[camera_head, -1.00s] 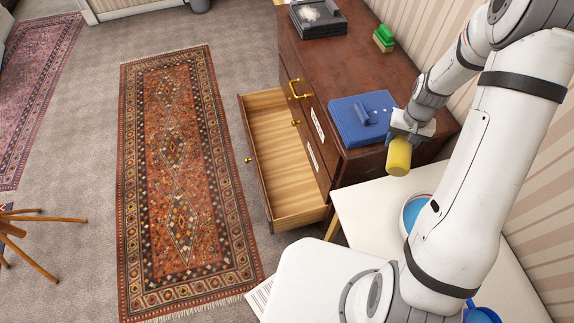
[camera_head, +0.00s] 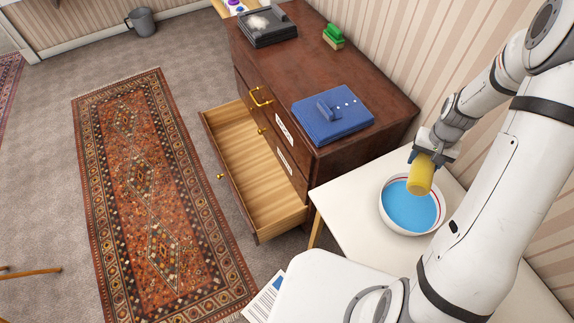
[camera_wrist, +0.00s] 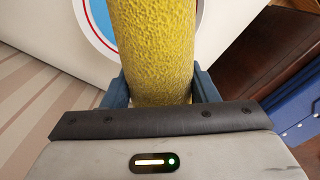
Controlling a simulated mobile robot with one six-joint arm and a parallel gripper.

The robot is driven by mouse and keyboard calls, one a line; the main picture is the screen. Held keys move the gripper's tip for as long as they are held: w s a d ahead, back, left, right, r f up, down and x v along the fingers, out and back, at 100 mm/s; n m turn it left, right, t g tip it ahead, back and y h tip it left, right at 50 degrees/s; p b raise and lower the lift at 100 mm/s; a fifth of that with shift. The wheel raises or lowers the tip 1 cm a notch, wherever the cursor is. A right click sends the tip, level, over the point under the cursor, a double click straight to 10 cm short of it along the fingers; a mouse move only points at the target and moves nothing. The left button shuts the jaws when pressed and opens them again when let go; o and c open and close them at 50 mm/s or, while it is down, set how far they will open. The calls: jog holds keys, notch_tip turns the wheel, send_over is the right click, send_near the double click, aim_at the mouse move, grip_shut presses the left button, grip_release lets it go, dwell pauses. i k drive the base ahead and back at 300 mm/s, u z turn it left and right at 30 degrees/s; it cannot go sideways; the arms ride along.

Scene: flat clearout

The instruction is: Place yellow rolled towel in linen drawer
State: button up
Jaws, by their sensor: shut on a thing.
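The yellow rolled towel (camera_head: 420,175) is held in my gripper (camera_head: 424,160), which is shut on it. In the head view it hangs over the far part of a bowl of blue contents on the white table. In the wrist view the towel (camera_wrist: 152,50) fills the middle, between the two blue fingers (camera_wrist: 160,88). The open drawer (camera_head: 262,172) of the brown dresser is pulled out to the left and its visible inside is empty. It is apart from my gripper, to the left. Whether it is the linen drawer cannot be read.
A white and red bowl (camera_head: 386,214) with blue contents stands on the white table (camera_head: 340,205). The dresser top (camera_head: 300,60) bears a blue folded stack (camera_head: 335,125), a green-topped block (camera_head: 333,37) and a dark tray (camera_head: 268,40). A patterned rug (camera_head: 150,190) lies left of the drawer.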

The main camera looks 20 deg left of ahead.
aim_at(260, 178)
jog(key=u, duration=0.8)
jog(key=i, duration=0.15)
jog(key=z, duration=2.85)
jog(key=k, duration=2.35)
jog(key=u, duration=1.75)
jog(key=i, duration=1)
jog(key=u, duration=0.1)
